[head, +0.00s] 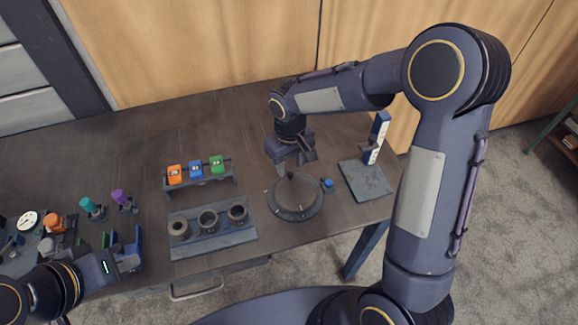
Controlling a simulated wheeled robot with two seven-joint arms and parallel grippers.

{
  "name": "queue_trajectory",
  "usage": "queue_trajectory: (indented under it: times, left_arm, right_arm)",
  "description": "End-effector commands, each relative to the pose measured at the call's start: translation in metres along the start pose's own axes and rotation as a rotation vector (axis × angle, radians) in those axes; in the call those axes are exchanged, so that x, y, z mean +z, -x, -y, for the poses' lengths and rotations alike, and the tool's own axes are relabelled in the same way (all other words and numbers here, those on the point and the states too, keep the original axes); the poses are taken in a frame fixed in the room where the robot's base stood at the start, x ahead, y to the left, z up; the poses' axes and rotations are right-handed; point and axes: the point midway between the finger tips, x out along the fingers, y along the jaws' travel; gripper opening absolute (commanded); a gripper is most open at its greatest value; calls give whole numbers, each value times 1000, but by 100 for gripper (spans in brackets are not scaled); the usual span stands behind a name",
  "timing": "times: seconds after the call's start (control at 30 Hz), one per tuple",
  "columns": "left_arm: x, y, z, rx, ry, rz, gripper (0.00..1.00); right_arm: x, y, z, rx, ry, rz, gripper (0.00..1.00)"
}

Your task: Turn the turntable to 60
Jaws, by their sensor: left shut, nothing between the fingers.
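My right gripper (296,161) points down at the turntable's far side, close behind the knob. Its fingers look apart, with nothing seen between them; whether one touches the knob I cannot tell. My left gripper (136,263) is shut and empty at the table's front left, far from the turntable.
A small blue knob (327,184) sits right beside the turntable. A grey plate (365,181) with a blue-and-white upright (376,138) stands further right. A block with three pipe flanges (212,244) lies left. A rack (203,183) holds orange, blue and green pieces. Several coloured tools crowd the far left.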

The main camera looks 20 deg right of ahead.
Motion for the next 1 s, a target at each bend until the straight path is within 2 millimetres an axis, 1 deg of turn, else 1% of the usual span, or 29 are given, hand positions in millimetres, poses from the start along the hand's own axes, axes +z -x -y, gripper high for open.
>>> queue_trajectory:
  times: [0.03,0.2,0.5,0.7,0.8,1.0]
  left_arm:
    - [-1,1,0,0,0,0,0]
    - [-1,2,-1,0,0,0,0]
    - [-1,2,-1,0,0,0,0]
    - [-1,2,-1,0,0,0,0]
    - [-1,2,-1,0,0,0,0]
    - [-1,1,0,0,0,0,0]
  right_arm:
    - [1,-8,0,0,-1,4,38]
    - [0,-22,-1,1,-1,2,38]
    - [0,-24,0,0,-1,-1,38]
    - [0,-24,0,0,-1,-1,11]
    - [0,-24,0,0,-1,0,0]
    - [0,-24,-1,0,-7,-1,0]
